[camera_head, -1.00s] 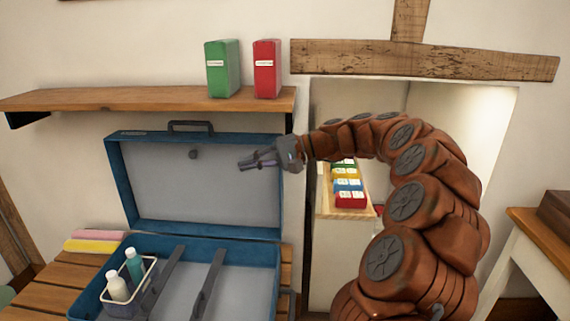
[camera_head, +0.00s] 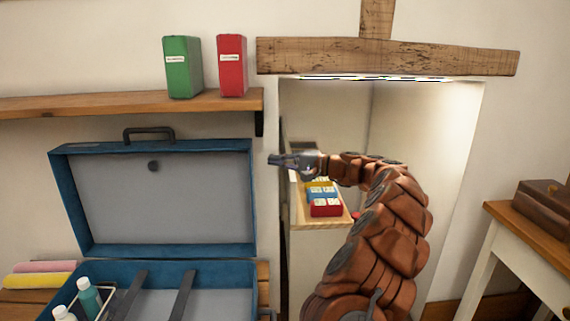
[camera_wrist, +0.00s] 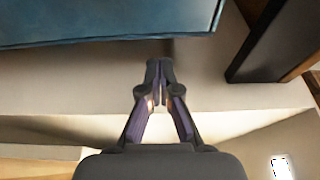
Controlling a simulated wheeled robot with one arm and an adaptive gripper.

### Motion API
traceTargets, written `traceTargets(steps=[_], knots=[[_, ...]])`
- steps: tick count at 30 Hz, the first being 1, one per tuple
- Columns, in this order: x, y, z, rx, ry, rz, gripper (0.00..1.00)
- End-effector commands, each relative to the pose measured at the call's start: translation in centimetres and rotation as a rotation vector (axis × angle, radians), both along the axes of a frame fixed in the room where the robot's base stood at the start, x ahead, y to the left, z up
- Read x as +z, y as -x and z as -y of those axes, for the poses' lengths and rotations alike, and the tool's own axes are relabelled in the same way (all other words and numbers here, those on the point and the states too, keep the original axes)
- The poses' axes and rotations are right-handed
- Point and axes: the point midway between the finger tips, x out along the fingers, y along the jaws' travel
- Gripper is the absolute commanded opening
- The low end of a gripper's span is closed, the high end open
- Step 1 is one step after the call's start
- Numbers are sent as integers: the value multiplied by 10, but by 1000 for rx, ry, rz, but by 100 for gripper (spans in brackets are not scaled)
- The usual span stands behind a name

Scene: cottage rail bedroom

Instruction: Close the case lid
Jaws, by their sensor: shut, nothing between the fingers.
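The blue case stands open, with its lid (camera_head: 165,200) upright at the back, grey inside, with a dark handle (camera_head: 148,134) on top. The case's lower part (camera_head: 225,283) lies below it, holding a small basket of bottles and two dark straps. My gripper (camera_head: 270,160) is shut and empty, just right of the lid's upper right edge and apart from it in the head view. In the wrist view, my gripper's fingertips (camera_wrist: 158,64) meet, and a blue surface of the case (camera_wrist: 100,20) shows beyond them at the top.
A wooden shelf (camera_head: 130,104) with a green box (camera_head: 182,67) and a red box (camera_head: 232,66) hangs above the lid. A lit niche behind my arm holds a tray of coloured packs (camera_head: 326,207). A side table (camera_head: 520,225) stands at right.

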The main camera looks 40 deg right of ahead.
Motion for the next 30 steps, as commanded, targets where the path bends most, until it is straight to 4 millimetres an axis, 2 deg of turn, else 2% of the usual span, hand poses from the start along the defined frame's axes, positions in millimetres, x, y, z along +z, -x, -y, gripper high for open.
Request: traceTargets(steps=[6,12,30], knots=[[-2,-28,-18,-1,-1,-3,0],[-1,-41,-27,-1,-2,-1,0],[0,-42,-32,1,4,8,0]])
